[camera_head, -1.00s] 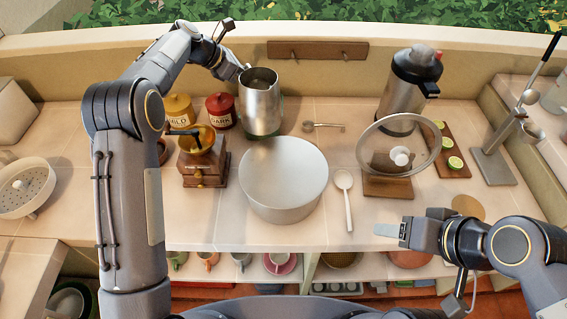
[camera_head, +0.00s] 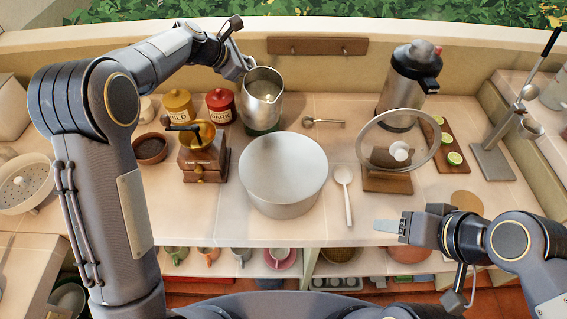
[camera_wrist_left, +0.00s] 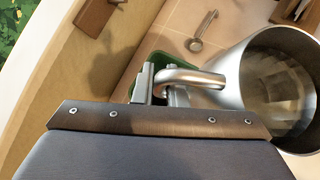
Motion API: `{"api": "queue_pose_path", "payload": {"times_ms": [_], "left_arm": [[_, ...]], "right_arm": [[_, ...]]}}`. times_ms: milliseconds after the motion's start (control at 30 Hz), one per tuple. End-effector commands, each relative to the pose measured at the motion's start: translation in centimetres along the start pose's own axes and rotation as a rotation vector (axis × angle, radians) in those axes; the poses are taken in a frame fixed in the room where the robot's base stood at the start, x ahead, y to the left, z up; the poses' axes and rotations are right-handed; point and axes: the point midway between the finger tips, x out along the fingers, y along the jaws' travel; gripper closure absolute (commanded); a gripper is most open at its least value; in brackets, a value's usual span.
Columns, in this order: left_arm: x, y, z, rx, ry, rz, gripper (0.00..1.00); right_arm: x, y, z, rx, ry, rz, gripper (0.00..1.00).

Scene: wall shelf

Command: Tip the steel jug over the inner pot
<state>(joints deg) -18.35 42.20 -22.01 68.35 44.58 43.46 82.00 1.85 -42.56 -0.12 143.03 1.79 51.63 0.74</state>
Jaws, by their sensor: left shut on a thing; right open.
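The steel jug (camera_head: 262,110) is behind the inner pot, its mouth facing up and partly toward me. My left gripper (camera_head: 246,66) is shut on its handle; the left wrist view shows the curved handle (camera_wrist_left: 190,78) at the finger, and the jug (camera_wrist_left: 235,70) with something pale inside. A green patch (camera_head: 262,133) shows under the jug. The inner pot (camera_head: 283,190), a wide grey vessel, stands on the counter in front of the jug, apart from it. My right gripper (camera_head: 390,227) is open and empty near the counter's front right edge.
A wooden grinder (camera_head: 203,163) stands left of the pot, with yellow (camera_head: 178,105) and red (camera_head: 220,106) canisters behind. A white spoon (camera_head: 346,195) lies right of it. A glass lid (camera_head: 397,140) stands upright on a wooden stand, before a steel flask (camera_head: 400,100).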

Motion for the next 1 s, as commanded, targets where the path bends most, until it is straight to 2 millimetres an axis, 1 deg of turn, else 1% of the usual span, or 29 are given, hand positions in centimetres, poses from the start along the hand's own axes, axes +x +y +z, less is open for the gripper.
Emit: {"api": "queue_pose_path", "payload": {"times_ms": [33,200,1000], "left_arm": [[-0.4,-0.1,0.6,0.015,-0.009,0.02,1.0],[-0.9,-0.8,1.1,0.07,-0.013,0.075,1.0],[-1.3,-1.3,1.4,0.116,-0.014,0.117,1.0]], "right_arm": [[0.0,0.0,0.0,0.0,0.0,0.0,0.43],[0.0,0.0,0.0,0.0,0.0,0.0,0.43],[0.0,0.0,0.0,0.0,0.0,0.0,0.43]]}}
